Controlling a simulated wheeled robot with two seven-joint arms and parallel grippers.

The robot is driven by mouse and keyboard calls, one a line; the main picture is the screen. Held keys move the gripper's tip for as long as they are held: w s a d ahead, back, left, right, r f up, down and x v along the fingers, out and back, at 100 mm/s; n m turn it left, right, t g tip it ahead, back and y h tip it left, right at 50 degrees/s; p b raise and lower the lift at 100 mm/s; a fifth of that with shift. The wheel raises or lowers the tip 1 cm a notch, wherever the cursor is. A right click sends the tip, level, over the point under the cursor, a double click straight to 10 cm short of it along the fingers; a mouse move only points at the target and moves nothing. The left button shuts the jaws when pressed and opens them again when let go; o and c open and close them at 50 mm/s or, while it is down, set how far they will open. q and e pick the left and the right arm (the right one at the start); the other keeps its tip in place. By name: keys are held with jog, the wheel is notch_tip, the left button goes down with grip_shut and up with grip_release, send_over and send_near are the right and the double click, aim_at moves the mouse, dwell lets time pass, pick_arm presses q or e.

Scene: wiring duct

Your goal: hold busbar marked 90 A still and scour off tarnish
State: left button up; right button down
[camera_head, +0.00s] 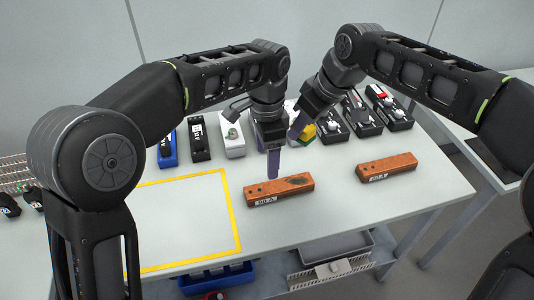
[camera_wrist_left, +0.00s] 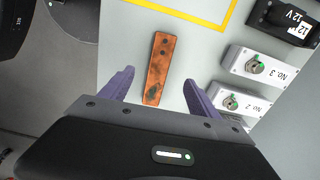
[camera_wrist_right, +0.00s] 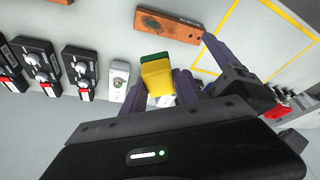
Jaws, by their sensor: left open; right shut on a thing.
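The copper busbar with the dark tarnish patch (camera_head: 280,190) lies on the table right of the yellow outline; its front label appears to read 90 A. It also shows in the left wrist view (camera_wrist_left: 160,62) and the right wrist view (camera_wrist_right: 167,26). My left gripper (camera_head: 273,174) is open above this bar, its fingers either side of it in the left wrist view (camera_wrist_left: 159,76); contact cannot be told. My right gripper (camera_wrist_right: 160,90) is shut on a yellow and green scouring pad (camera_wrist_right: 157,74), held behind the bar and apart from it.
A second copper bar (camera_head: 387,167) lies to the right, its label too small to read surely. Several black switch units (camera_head: 362,115) and white, black and blue (camera_head: 167,150) boxes line the back. The yellow-outlined area (camera_head: 185,215) is empty.

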aim_at(267, 188)
dwell(0.4)
pick_arm(q)
notch_tip(267, 188, down, 12)
dwell(0.6)
jog(key=shift+c, duration=0.4)
grip_shut()
dwell(0.8)
dwell(0.5)
